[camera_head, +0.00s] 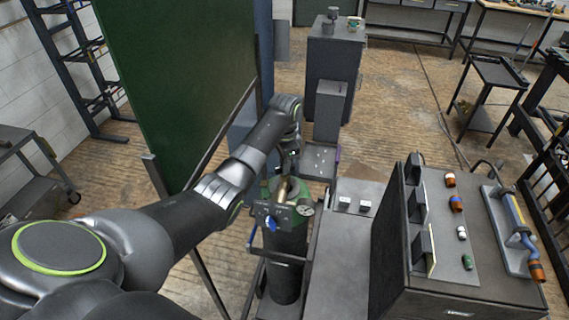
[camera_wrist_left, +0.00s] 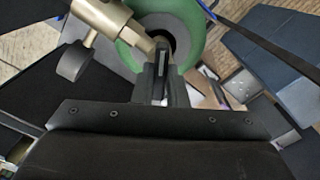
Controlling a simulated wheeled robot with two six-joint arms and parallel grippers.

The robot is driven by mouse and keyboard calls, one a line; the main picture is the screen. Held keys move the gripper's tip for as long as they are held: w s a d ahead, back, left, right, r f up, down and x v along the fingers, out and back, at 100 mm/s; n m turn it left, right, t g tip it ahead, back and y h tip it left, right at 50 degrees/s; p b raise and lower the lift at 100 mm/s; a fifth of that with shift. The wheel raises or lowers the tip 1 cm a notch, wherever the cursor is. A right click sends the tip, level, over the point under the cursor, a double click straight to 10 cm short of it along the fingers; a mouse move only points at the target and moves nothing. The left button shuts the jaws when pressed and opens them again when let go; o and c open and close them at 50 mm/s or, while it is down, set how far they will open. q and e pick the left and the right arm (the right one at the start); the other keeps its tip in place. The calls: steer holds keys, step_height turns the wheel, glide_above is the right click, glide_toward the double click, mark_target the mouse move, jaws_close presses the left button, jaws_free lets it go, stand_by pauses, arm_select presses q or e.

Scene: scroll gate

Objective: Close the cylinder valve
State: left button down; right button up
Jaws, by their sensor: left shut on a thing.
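The gas cylinder (camera_head: 286,262) stands upright in a cart, with a dark body and a green top. Its brass cylinder valve (camera_head: 283,187) sits on top, with a regulator and a round gauge (camera_head: 305,209) at its side. In the left wrist view the brass valve body (camera_wrist_left: 103,18) and a grey round knob (camera_wrist_left: 75,62) lie left of the fingers, with the green cylinder top (camera_wrist_left: 190,22) behind. My left gripper (camera_head: 288,172) reaches down at the valve; its fingers (camera_wrist_left: 161,62) are shut on the valve, though the exact contact is partly hidden. My right gripper is not in view.
A dark green panel (camera_head: 185,80) stands close left of my left arm. A dark bench cabinet (camera_head: 465,285) with several small fittings and a blue pipe (camera_head: 517,220) is at the right. A grey cabinet (camera_head: 333,70) stands behind. Wooden floor is open beyond.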

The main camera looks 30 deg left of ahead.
arm_select(q)
steer(key=m, duration=0.6)
steer(key=shift+m, duration=0.4)
steer(key=shift+d, duration=0.1)
stand_by(0.3)
steer(key=c, duration=1.5)
jaws_free()
steer(key=shift+w, duration=0.1)
steer(key=shift+o, duration=0.2)
steer(key=shift+r, duration=0.1)
